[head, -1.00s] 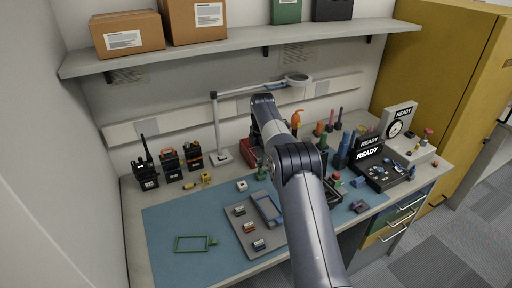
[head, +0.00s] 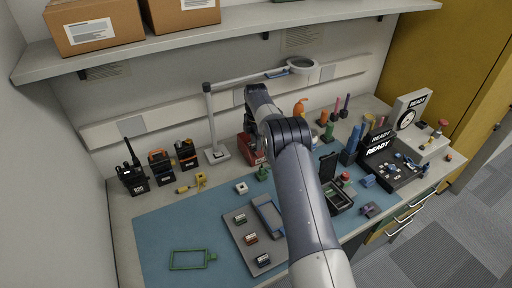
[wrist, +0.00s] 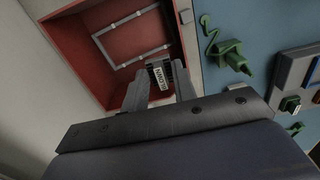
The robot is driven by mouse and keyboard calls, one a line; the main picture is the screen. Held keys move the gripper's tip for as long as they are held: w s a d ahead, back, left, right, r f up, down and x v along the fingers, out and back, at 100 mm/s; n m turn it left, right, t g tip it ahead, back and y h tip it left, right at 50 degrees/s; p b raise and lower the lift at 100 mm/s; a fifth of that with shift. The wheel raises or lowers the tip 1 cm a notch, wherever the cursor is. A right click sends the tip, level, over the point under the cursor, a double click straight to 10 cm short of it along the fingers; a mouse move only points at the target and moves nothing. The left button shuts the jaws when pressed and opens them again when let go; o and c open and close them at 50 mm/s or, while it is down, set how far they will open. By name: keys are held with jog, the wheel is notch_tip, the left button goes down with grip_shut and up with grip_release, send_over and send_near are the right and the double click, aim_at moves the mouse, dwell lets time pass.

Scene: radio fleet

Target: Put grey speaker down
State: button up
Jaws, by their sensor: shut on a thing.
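In the wrist view my gripper (wrist: 161,80) is shut on a small grey piece with a white, dark-lettered label, which I take as the grey speaker (wrist: 158,74). Its shape is mostly hidden by the fingers. It is held over or in the red bin (wrist: 70,34), near the bin's front side; I cannot tell whether it touches the floor. Pale lines form a frame on the bin's floor. In the head view the red bin (head: 246,142) shows partly behind my arm, and my gripper and the speaker are hidden there.
A green clamp-like piece (wrist: 229,54) stands on the blue mat (wrist: 263,28) just right of the bin. A grey tray (head: 236,235) holds several small modules. Radios (head: 133,178) stand at the left. A lamp (head: 211,130) rises beside the bin. A shelf (head: 230,38) hangs above.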

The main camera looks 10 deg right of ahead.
notch_tip(320, 180, down, 3)
jog(key=shift+f+p, duration=0.1)
jog(key=shift+p, duration=0.35)
jog(key=shift+f, duration=0.25)
jog(key=shift+f, duration=0.1)
jog(key=shift+f+b, duration=0.15)
jog(key=shift+b, duration=0.15)
jog(key=o, duration=0.6)
jog(key=shift+o, duration=0.2)
jog(key=shift+r, duration=0.25)
notch_tip(320, 180, up, 12)
jog(key=shift+r+b, duration=0.1)
jog(key=shift+b, duration=0.55)
jog(key=shift+f, duration=0.2)
